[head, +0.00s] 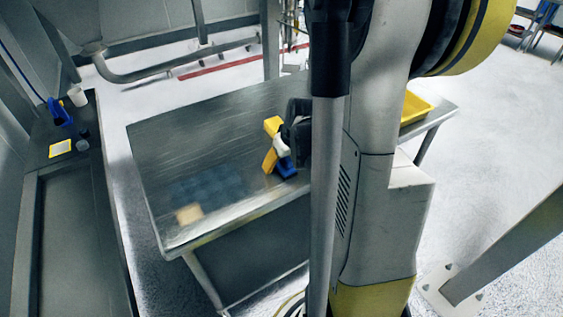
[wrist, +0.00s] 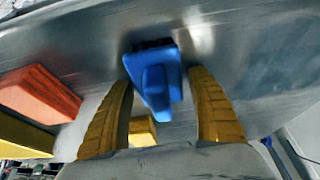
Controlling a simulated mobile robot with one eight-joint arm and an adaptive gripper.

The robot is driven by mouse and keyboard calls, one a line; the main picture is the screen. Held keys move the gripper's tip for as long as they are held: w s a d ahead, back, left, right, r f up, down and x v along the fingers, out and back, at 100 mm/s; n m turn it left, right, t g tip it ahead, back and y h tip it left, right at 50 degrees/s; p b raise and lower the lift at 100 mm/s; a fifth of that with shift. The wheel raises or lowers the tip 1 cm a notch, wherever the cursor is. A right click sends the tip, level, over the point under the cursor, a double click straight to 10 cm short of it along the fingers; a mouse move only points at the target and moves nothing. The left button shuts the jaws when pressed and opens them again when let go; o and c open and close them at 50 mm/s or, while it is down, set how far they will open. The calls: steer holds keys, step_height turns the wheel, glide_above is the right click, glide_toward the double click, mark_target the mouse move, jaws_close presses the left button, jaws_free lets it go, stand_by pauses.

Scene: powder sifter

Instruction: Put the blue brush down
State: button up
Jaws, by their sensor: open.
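The blue brush (wrist: 150,68) shows in the wrist view between the two yellow fingers of my gripper (wrist: 161,82), with gaps on both sides. Its dark bristle end faces the metal table (wrist: 245,60). In the head view, the blue brush (head: 287,167) is low at the table's near edge, beside the yellow fingers of my gripper (head: 271,143). My gripper is open. I cannot tell whether the bristles touch the table top. My arm and column hide part of the table (head: 180,140) in the head view.
An orange block (wrist: 40,92) and a yellow block (wrist: 22,135) show at left in the wrist view. A yellow tray (head: 415,106) is on the table's right. A tan block (head: 188,214) lies near the front left corner. The table's left middle is clear.

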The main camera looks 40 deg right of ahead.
steer(key=shift+r+p, duration=0.25)
steer(key=shift+p, duration=0.05)
steer(key=p+v, duration=0.5)
steer(key=v, duration=0.7)
steer(key=s+a+r+n+t, duration=0.1)
steer(key=a+r, duration=0.2)
steer(key=a, duration=0.5)
steer(key=a+r+t, duration=0.1)
steer(key=a+r, duration=0.2)
steer(key=a, duration=0.5)
steer(key=s+a+r+n+y, duration=0.1)
steer(key=a+r, duration=0.2)
steer(key=a, duration=0.6)
steer(key=shift+s+n+t, duration=0.3)
steer(key=shift+t, duration=0.1)
